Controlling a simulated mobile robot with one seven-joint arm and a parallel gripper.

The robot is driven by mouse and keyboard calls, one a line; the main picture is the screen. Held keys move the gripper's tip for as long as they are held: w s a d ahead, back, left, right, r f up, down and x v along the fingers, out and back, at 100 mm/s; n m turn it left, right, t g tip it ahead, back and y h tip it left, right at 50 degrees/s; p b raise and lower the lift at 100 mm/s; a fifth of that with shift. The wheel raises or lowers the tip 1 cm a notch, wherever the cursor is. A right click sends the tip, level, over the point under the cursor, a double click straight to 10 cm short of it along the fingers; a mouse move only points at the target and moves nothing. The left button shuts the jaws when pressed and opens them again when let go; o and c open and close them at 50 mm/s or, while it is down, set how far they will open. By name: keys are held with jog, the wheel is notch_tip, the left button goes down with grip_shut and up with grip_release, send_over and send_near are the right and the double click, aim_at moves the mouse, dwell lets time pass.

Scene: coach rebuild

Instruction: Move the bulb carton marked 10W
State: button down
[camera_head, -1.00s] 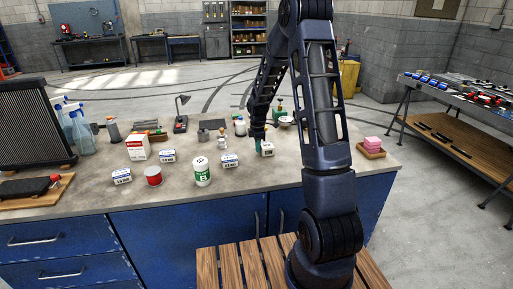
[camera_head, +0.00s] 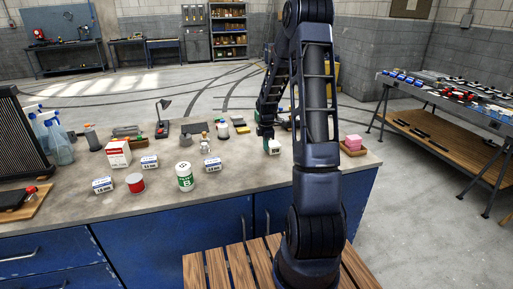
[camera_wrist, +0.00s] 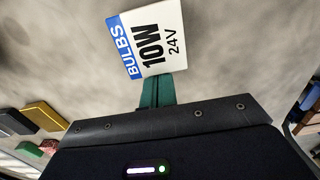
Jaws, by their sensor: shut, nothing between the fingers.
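The bulb carton marked 10W (camera_wrist: 158,38) is a small white box with a blue BULBS band and "24V" on its top, filling the upper middle of the wrist view. In the head view the carton (camera_head: 275,147) stands on the bench, near its right part. My gripper (camera_head: 266,136) is down at the carton's left side in the head view. In the wrist view its green fingers (camera_wrist: 159,88) are shut together, with nothing between them, against or very near the carton's edge. Whether they touch cannot be told for sure.
A pink block (camera_head: 353,142) sits on a wooden tray to the right. Bare bench lies between carton and tray.

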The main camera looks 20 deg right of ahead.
aim_at(273, 143)
jog(key=d, duration=0.8)
jog(key=shift+a, duration=0.1)
jog(key=a, duration=0.4)
jog(key=shift+r, duration=0.3)
notch_tip(273, 143, up, 10)
jog(key=s+a+r+m+t+h, duration=0.1)
jog(key=s+a+r+m, duration=0.25)
jog(key=s+r, duration=0.4)
jog(key=s+a+r+m+t, duration=0.1)
jog(key=s+a+r+m, duration=0.2)
jog(key=s+r+m, duration=0.4)
jog(key=s+a+r+m+t, duration=0.1)
jog(key=s+m, duration=0.1)
jog(key=s, duration=0.5)
jog(key=s+a+r+m, duration=0.1)
jog(key=s+a+m, duration=0.1)
jog(key=s, duration=0.5)
jog(key=s+a+m+t+y, duration=0.1)
jog(key=s+m, duration=0.2)
jog(key=s, duration=0.4)
jog(key=shift+s+a+r+t, duration=0.15)
jog(key=shift+s+r+t, duration=0.15)
jog(key=shift+s+r, duration=0.1)
